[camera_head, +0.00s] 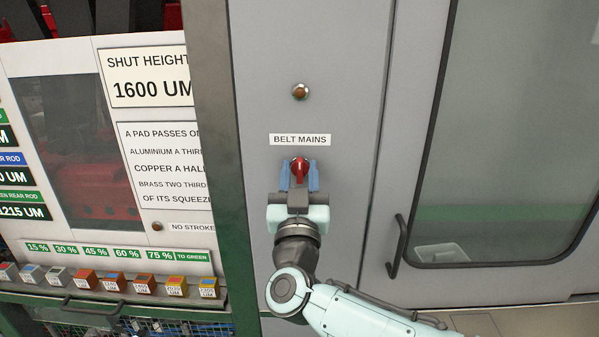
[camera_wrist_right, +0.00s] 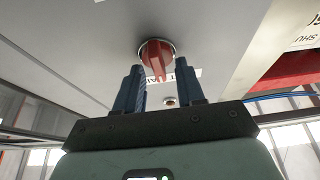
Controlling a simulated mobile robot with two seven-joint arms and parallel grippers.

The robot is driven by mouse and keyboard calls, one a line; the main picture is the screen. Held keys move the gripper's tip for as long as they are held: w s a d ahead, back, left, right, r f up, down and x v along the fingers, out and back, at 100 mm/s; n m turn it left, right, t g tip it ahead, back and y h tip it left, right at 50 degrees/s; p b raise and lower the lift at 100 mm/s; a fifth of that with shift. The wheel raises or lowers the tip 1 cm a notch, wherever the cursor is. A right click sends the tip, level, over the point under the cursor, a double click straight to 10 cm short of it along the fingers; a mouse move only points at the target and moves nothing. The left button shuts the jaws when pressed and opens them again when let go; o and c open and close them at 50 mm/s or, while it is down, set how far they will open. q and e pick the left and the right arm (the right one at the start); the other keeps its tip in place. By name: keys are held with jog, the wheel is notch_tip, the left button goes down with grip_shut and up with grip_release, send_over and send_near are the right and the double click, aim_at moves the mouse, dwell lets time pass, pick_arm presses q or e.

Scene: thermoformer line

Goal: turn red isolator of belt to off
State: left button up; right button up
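The red isolator (camera_head: 300,168) sits on the grey cabinet front under the BELT MAINS label (camera_head: 300,140). In the right wrist view the red isolator (camera_wrist_right: 157,58) is a round knob with a raised grip bar on a pale ring. My right gripper (camera_head: 299,172) has its two blue fingers one on each side of the knob. In the wrist view the right gripper (camera_wrist_right: 160,68) is open, with gaps between the fingers and the grip bar. I cannot tell how deep the fingertips reach around it. My left gripper is not in view.
A brown round button or lamp (camera_head: 300,91) is above the label. A door handle (camera_head: 398,247) stands out right of my right arm. A glazed door (camera_head: 510,130) is further right. A row of small coloured blocks (camera_head: 115,282) lies on a ledge at lower left.

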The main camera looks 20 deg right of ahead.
grip_shut()
